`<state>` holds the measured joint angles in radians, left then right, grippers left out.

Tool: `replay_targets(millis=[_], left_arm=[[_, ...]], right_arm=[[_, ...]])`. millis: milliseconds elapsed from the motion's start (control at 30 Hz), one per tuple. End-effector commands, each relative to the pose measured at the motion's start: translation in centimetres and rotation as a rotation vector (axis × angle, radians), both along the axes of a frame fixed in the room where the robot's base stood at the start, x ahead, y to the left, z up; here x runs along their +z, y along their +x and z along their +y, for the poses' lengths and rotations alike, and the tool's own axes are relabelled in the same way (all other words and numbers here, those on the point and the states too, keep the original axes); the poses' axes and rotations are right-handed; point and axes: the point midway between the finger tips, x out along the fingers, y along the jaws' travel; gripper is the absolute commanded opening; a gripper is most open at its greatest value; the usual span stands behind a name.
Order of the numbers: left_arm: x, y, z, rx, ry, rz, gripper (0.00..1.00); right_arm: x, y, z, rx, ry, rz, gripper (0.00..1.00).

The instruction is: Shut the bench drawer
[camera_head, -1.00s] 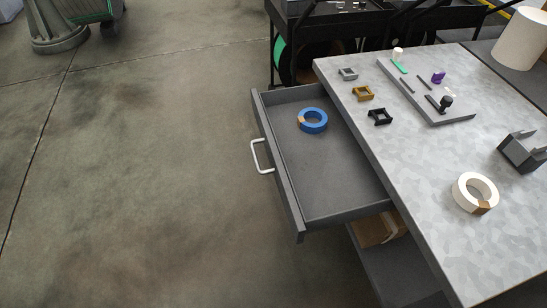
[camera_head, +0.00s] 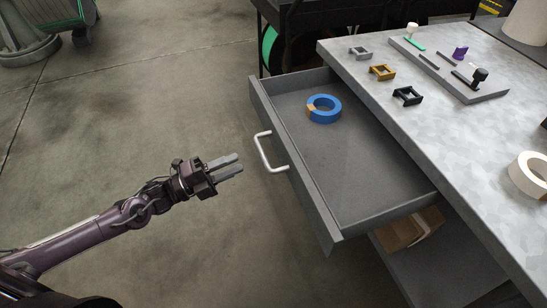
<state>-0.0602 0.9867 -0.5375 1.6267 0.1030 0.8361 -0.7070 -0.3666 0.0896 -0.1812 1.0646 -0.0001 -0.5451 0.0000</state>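The grey bench drawer (camera_head: 350,170) is pulled out to the left from under the bench top. A white bow handle (camera_head: 265,152) is on its front panel. A blue ring of tape (camera_head: 328,108) lies inside the drawer near its far end. My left gripper (camera_head: 231,166) is to the left of the drawer front, a little short of the handle and not touching it. Its two fingers point right, close together with a thin gap visible and nothing seen between them. My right gripper is not in view.
The bench top (camera_head: 440,140) carries small grey, gold and black brackets, a grey tray (camera_head: 480,88) with tools, and a white tape ring (camera_head: 530,174). A cardboard box (camera_head: 405,230) sits on the shelf below. Concrete floor (camera_head: 130,130) is clear left of the drawer.

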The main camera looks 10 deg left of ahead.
Motion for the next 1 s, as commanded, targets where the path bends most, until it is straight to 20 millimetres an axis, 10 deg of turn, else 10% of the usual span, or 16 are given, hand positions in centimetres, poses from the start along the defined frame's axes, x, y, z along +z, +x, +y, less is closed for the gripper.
replay_targets(millis=[533,1000], left_arm=[[2.4,3.1,-6.0,-0.035,0.001,-0.04,0.3],[2.4,3.7,-6.9,-0.034,0.004,-0.037,0.23]], right_arm=[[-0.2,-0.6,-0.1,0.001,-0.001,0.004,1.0],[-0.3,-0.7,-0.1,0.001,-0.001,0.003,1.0]])
